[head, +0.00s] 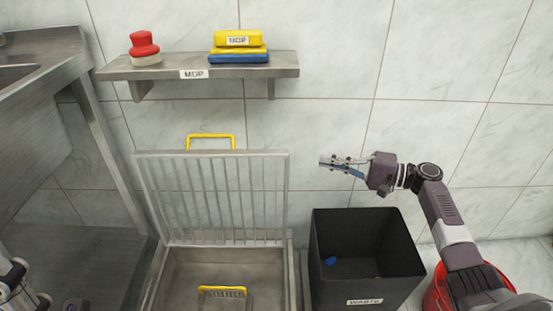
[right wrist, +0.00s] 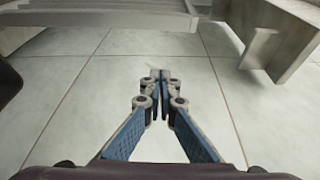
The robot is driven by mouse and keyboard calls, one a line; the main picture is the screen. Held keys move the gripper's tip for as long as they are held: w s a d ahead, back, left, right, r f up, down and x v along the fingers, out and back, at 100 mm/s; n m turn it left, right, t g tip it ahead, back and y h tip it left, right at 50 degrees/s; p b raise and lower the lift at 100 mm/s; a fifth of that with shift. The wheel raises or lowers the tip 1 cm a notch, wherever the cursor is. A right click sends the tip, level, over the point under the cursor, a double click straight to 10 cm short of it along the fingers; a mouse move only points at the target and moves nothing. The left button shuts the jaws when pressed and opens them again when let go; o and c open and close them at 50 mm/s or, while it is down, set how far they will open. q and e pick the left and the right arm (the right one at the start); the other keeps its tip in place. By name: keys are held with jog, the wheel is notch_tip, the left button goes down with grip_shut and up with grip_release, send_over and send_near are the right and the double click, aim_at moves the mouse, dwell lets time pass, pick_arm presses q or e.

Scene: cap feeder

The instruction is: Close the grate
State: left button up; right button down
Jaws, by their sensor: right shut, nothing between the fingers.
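The grate (head: 213,200) is a metal barred panel with a yellow handle (head: 211,136) on its upper edge. It stands open, raised almost upright at the back of a metal basin (head: 186,268). My right gripper (head: 322,162) is to the right of the grate's upper part, apart from it and pointing left. In the right wrist view its fingertips (right wrist: 160,75) meet with nothing between them. Part of my left gripper (head: 18,290) shows at the lower left edge, cut off by the frame; its fingertips are not clear.
A black waste bin (head: 366,289) stands right of the basin, below my right gripper, with a red bucket (head: 436,296) beside it. A second yellow handle (head: 222,290) is inside the basin. A wall shelf (head: 275,72) holds a red item and sponges. A metal sink stands left.

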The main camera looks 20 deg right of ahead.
jog(key=w+a+b, duration=0.2)
jog(key=a, duration=0.6)
jog(key=shift+w+a+r, duration=0.2)
jog(key=shift+w+a, duration=0.1)
jog(key=shift+a, duration=0.05)
dwell(0.4)
